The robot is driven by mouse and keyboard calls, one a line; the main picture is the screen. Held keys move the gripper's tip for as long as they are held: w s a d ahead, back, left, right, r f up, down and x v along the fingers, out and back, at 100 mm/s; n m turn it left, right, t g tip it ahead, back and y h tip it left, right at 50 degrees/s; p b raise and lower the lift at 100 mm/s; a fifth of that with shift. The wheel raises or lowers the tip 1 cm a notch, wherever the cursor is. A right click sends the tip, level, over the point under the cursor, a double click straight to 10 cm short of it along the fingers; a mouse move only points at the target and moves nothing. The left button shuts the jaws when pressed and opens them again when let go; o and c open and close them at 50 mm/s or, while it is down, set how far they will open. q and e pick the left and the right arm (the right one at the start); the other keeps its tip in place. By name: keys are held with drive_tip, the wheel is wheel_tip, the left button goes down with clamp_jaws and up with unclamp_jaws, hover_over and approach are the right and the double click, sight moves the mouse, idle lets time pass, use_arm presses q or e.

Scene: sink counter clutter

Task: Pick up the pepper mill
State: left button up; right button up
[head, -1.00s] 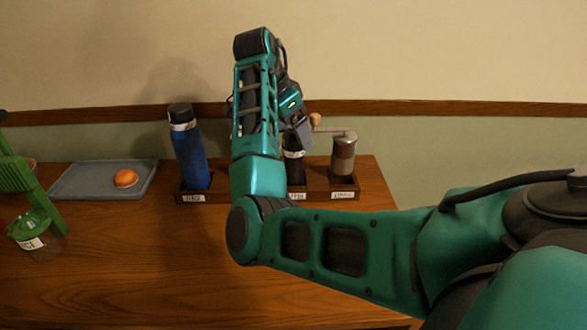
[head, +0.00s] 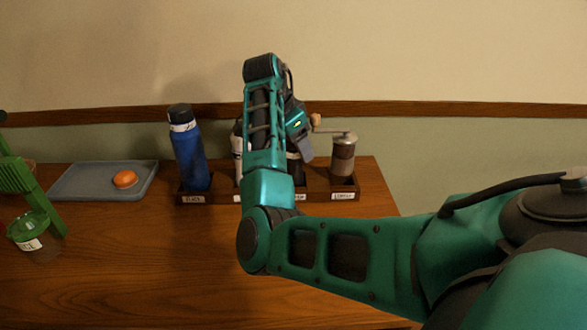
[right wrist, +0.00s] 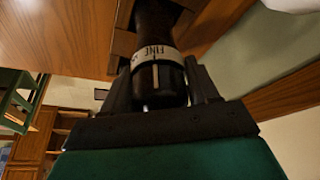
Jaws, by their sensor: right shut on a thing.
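The pepper mill looks to be the dark, rounded thing with a white label (right wrist: 158,70) in the right wrist view. My right gripper (right wrist: 160,88) is shut on it, one finger on each side. In the head view a strip of the dark mill (head: 294,169) shows at the wooden rack, mostly behind my right arm and gripper (head: 304,150). I cannot tell whether its base still touches the rack. My left gripper is in neither view.
The wooden rack (head: 222,198) also holds a blue bottle (head: 190,158) at left and a crank grinder (head: 343,155) close on the right. A pale-and-dark item (head: 237,145) is partly hidden.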

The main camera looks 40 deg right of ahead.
clamp_jaws()
drive_tip(key=shift+r, duration=0.15)
